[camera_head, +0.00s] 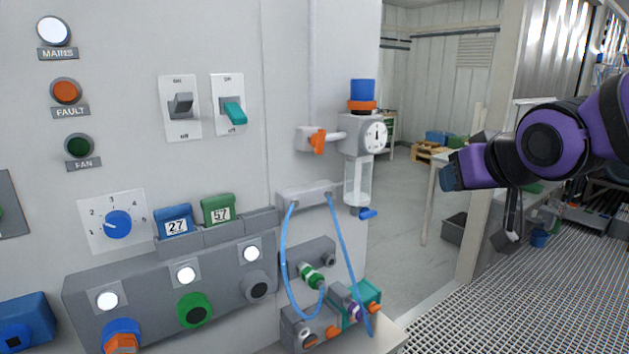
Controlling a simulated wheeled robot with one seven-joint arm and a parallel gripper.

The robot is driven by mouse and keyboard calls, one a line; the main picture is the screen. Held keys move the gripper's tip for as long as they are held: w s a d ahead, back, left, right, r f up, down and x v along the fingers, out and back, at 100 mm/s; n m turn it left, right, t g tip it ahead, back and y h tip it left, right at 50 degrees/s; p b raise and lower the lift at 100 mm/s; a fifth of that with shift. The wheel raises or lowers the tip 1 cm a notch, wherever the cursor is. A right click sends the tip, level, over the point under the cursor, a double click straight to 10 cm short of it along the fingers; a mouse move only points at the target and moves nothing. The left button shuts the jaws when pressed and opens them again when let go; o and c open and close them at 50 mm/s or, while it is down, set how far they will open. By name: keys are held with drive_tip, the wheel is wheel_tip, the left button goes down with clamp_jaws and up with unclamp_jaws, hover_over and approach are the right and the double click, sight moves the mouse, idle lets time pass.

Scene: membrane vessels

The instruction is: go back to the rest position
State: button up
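My purple and black arm reaches in from the right edge, folded in the air and well away from the wall panel (284,90). My gripper (505,239) seems to be the dark part hanging below the arm's black joint. It is small and partly hidden by the arm, so I cannot tell whether its fingers are open or shut. I see no object clearly held in it.
The panel carries switches, a blue dial (117,224) and a gauge unit (363,135). Blue hoses (284,262) loop above a ledge with connectors. Behind my arm are a table (432,195) and a grey bin (454,228). Grated floor (500,310) lies clear at lower right.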

drive_tip(key=s+d+f+g, duration=0.1)
drive_tip(key=s+d+g, duration=0.2)
drive_tip(key=s, duration=0.5)
drive_tip(key=s+d+f+m+g+h, duration=0.1)
drive_tip(key=s+d+g, duration=0.2)
drive_tip(key=s, duration=0.6)
drive_tip(key=shift+d+f+m+h, duration=0.3)
drive_tip(key=shift+d+f, duration=0.1)
drive_tip(key=shift+d, duration=0.2)
drive_tip(key=shift+o, duration=0.3)
